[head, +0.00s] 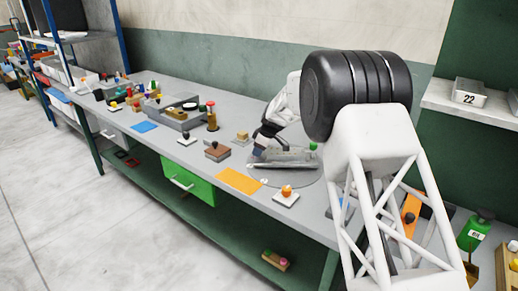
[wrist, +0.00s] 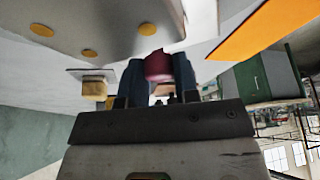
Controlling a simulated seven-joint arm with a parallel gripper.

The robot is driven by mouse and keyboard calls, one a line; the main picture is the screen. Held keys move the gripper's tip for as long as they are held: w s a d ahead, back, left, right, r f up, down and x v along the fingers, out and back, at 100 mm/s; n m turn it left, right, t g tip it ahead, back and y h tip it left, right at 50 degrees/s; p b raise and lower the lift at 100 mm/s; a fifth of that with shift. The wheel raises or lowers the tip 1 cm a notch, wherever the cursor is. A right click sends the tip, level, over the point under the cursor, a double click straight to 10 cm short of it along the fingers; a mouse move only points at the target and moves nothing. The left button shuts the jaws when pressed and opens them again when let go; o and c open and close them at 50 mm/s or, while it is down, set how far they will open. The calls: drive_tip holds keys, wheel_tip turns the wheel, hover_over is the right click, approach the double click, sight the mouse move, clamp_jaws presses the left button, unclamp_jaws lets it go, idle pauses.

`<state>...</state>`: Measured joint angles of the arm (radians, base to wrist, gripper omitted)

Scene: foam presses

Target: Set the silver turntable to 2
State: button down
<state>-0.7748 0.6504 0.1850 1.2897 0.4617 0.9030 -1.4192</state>
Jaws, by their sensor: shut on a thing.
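The silver turntable (head: 295,178) is a flat grey disc on the bench, below my arm in the head view. In the wrist view its grey underside-up picture (wrist: 100,22) fills the top left, with several orange-yellow dots on it. My gripper (head: 257,152) is low over the left part of the disc. In the wrist view my gripper (wrist: 158,72) has its two blue-grey fingers shut on a dark red knob (wrist: 158,64) at the disc's edge. The knob is hidden in the head view. No number on the turntable is readable.
An orange sheet (head: 239,181) lies just left of the disc, and a white block with an orange knob (head: 286,196) stands in front. A green drawer (head: 187,181) sits under the bench edge.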

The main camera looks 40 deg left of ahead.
drive_tip(key=shift+s+d+n+g, duration=0.3)
drive_tip(key=shift+s+d+n, duration=0.3)
drive_tip(key=shift+s+n, duration=0.25)
drive_tip(key=shift+h, duration=0.3)
drive_tip(key=c, duration=0.9)
unclamp_jaws()
drive_tip(key=shift+w, duration=0.1)
drive_tip(key=shift+o, duration=0.2)
drive_tip(key=v, duration=0.7)
drive_tip(key=shift+d+r, duration=0.15)
drive_tip(key=shift+r, duration=0.15)
drive_tip(key=shift+w+d, duration=0.1)
